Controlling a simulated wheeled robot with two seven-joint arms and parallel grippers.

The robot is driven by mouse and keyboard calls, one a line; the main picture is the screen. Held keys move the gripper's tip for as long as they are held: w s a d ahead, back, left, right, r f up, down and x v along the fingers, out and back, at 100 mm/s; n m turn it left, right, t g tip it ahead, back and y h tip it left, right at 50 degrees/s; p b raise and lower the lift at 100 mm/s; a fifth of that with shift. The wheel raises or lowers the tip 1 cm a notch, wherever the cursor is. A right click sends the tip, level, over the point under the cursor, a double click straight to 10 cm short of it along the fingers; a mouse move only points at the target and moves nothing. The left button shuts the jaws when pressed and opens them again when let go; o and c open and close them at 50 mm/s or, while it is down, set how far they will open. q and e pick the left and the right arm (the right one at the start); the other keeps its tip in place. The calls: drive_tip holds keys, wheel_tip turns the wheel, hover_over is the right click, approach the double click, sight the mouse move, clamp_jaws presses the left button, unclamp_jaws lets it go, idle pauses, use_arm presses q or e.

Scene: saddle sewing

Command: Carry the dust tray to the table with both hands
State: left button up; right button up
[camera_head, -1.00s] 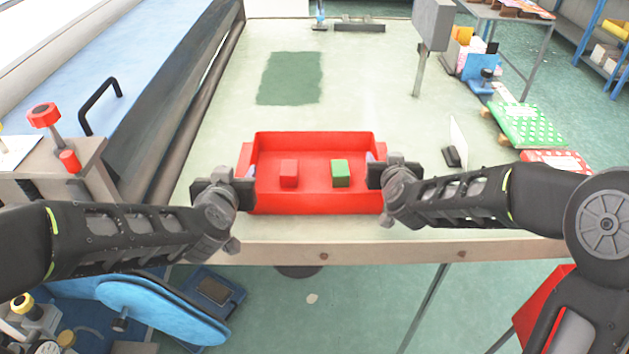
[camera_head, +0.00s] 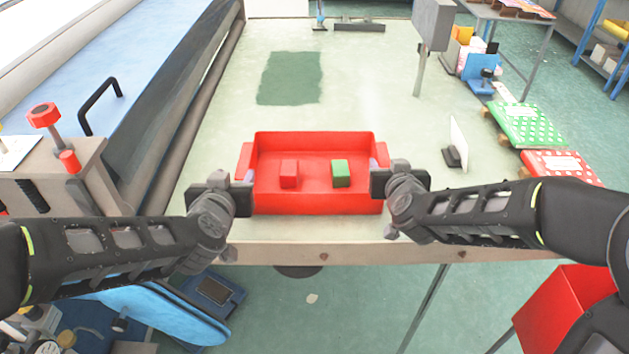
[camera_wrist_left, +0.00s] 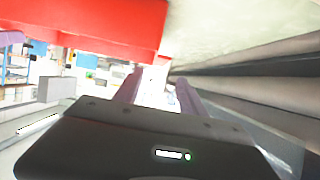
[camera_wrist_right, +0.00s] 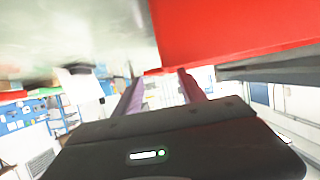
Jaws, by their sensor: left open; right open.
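The red dust tray (camera_head: 315,203) rests on the table (camera_head: 400,110) near its front edge. A red block (camera_head: 289,174) and a green block (camera_head: 340,174) are inside it. My left gripper (camera_head: 246,178) is open beside the tray's left end, and my right gripper (camera_head: 377,166) is open beside its right end. In the left wrist view the tray wall (camera_wrist_left: 90,28) lies beyond the fingers (camera_wrist_left: 155,88). In the right wrist view the tray (camera_wrist_right: 230,28) is close to the finger tips (camera_wrist_right: 158,82). Exact contact with the handles is hidden.
A dark green patch (camera_head: 290,78) lies behind the tray on the table. A small white upright plate (camera_head: 458,138) stands to the right. Green (camera_head: 530,124) and red (camera_head: 560,163) spotted items lie at the right edge. The table around the tray is mostly clear.

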drive_tip(key=v, duration=0.7)
drive_tip(key=shift+s, duration=0.2)
drive_tip(key=shift+s, duration=0.1)
